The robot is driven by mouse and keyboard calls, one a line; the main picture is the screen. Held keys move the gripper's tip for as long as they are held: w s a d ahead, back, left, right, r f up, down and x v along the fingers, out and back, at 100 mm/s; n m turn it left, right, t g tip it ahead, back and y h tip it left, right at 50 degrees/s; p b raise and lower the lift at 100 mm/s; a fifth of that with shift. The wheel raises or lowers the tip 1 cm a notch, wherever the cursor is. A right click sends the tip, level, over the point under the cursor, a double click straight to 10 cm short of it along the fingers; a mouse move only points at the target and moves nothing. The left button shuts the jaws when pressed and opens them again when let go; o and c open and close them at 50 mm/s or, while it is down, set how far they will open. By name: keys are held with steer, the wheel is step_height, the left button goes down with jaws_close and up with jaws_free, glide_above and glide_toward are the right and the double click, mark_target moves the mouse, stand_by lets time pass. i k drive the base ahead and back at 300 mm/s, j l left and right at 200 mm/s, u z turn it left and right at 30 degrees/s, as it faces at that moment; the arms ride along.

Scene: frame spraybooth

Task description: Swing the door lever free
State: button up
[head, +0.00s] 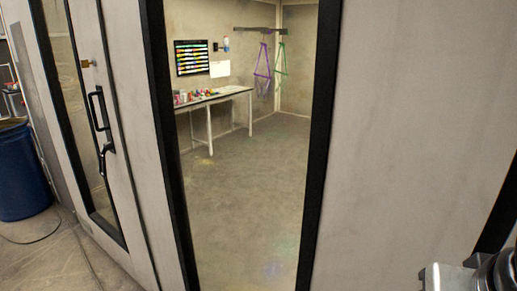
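The booth door (113,60) is at the left, a pale frame with a tall window; it looks closed. A black door lever (104,160) sits on its frame and hangs downward, below a black D-shaped pull handle (97,110). Whether the lever is latched I cannot tell. A metal and dark piece of my own arm shows in the bottom right corner, far from the lever. My gripper's fingers do not show, and nothing of mine touches the lever or handle.
A pale wall with a black-framed window (325,150) fills the middle and right. Through it show a workbench (222,96) and hanging purple (262,65) and green frames (281,60). A blue barrel (22,175) stands left of the door. A cable (40,240) lies on the floor.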

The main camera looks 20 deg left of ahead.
mark_target(108, 146)
steer(key=j+u, duration=0.1)
steer(key=u, duration=1.9)
steer(key=i+j+z, duration=0.35)
steer(key=i+j, duration=0.55)
steer(key=i, duration=0.45)
steer(key=i+j+z, duration=0.35)
steer(key=i+j, duration=0.9)
